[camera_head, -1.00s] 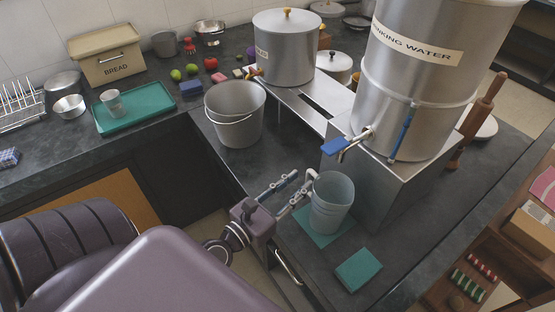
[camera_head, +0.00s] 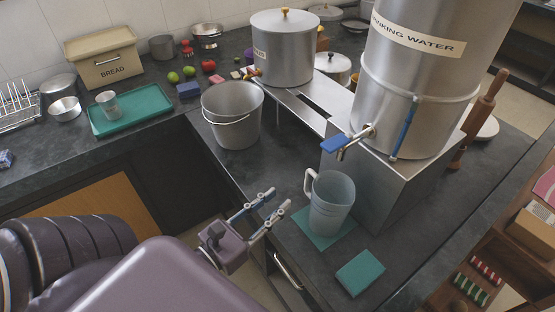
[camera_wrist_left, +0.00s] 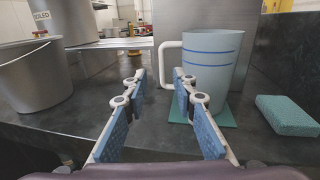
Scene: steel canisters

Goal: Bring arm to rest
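My left gripper (camera_head: 268,212) is open and empty above the counter's front edge, to the left of a pale grey-blue jug (camera_head: 333,205). The jug stands upright on a flat teal mat (camera_head: 301,216), with its handle towards the gripper. In the left wrist view the two blue-padded fingers (camera_wrist_left: 158,95) are spread apart, and the jug (camera_wrist_left: 212,75) stands beyond them, apart from them. My right gripper shows in neither view.
A steel drinking water canister (camera_head: 408,85) with a blue-levered tap stands on a metal stand (camera_head: 375,190) behind the jug. A steel bucket (camera_head: 232,130) stands at left. A teal sponge block (camera_head: 360,272) lies at the front right.

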